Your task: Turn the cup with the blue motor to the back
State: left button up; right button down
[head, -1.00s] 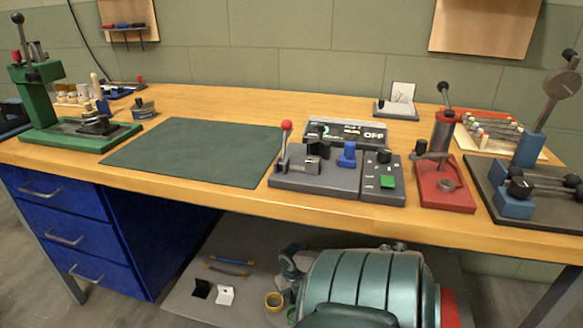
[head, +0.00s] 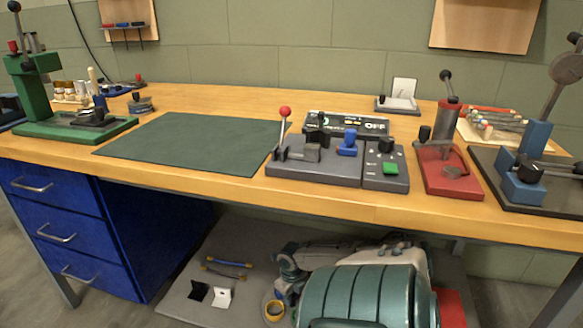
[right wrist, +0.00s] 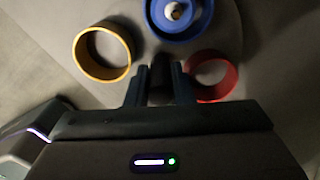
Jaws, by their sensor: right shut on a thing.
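In the right wrist view, a blue cup (right wrist: 178,38) with a whitish round part inside stands at the top, cut by the picture edge. A yellow cup (right wrist: 103,77) is to its lower left and a red cup (right wrist: 226,90) to its lower right, on a round grey disc (right wrist: 232,35). My right gripper (right wrist: 158,82) is shut on a dark upright knob (right wrist: 160,74) between the cups. In the head view the yellow cup (head: 274,313) shows low in the picture; my right arm's end is close by and partly hidden. My left gripper is not in view.
The wooden bench (head: 230,187) passes above the low area. On it are a green mat (head: 190,145), a grey switch unit (head: 325,172) and a red-based press (head: 455,180). Blue drawers (head: 70,215) stand at left. Brackets (head: 220,298) and blue handles (head: 228,263) lie on the grey floor mat.

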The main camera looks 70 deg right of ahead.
jog(key=shift+a+f, duration=0.1)
jog(key=shift+a, duration=0.05)
dwell(0.4)
jog(key=c, duration=1.5)
grip_release()
jog(key=shift+c, duration=0.2)
